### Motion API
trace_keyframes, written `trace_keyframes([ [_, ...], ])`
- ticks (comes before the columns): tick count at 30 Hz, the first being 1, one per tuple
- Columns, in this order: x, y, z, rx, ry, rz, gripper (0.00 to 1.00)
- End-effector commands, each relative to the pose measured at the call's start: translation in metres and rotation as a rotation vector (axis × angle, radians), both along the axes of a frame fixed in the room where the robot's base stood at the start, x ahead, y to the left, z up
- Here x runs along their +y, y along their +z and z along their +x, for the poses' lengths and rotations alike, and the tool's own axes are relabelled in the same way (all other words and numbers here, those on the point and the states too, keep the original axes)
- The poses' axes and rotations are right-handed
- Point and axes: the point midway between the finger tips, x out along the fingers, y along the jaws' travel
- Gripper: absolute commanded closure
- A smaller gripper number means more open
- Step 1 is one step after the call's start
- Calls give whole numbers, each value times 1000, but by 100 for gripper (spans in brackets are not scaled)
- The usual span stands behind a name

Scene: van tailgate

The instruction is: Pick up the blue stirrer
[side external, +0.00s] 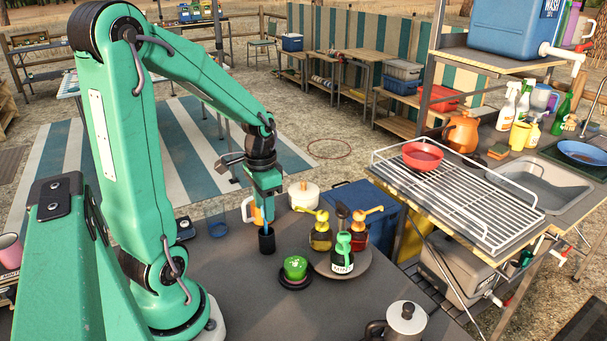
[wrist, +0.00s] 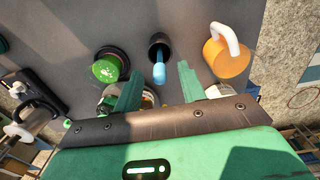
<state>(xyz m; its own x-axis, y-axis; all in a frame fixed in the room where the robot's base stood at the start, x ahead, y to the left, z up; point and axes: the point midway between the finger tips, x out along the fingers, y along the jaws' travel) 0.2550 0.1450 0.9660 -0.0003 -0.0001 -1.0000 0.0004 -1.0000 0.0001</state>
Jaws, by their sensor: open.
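The blue stirrer (wrist: 159,73) stands in a small black cup (side external: 267,243) on the dark table; the cup also shows in the wrist view (wrist: 158,43). In the side external view only a bit of blue shows between my gripper and the cup rim. My gripper (side external: 266,212) points down right above the cup. Its two green fingers are apart in the wrist view (wrist: 160,85), one on each side of the stirrer's upper end. The fingers do not appear closed on it.
A green lidded cup (side external: 295,266) on a black saucer stands beside the black cup. An orange mug (wrist: 226,62) with a white handle is on its other side. A round tray (side external: 378,262) holds several pump bottles. A metal pot (side external: 405,322) stands at the table's front.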

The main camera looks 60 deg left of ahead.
Motion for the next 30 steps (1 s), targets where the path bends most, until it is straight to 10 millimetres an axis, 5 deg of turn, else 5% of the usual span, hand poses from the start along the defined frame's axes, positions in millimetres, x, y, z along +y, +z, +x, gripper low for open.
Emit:
trace_keyframes([
  [20, 0, -14, 0, 0, 0, 0, 59],
  [27, 0, -14, 0, 0, 0, 0, 100],
  [30, 0, -14, 0, 0, 0, 0, 100],
])
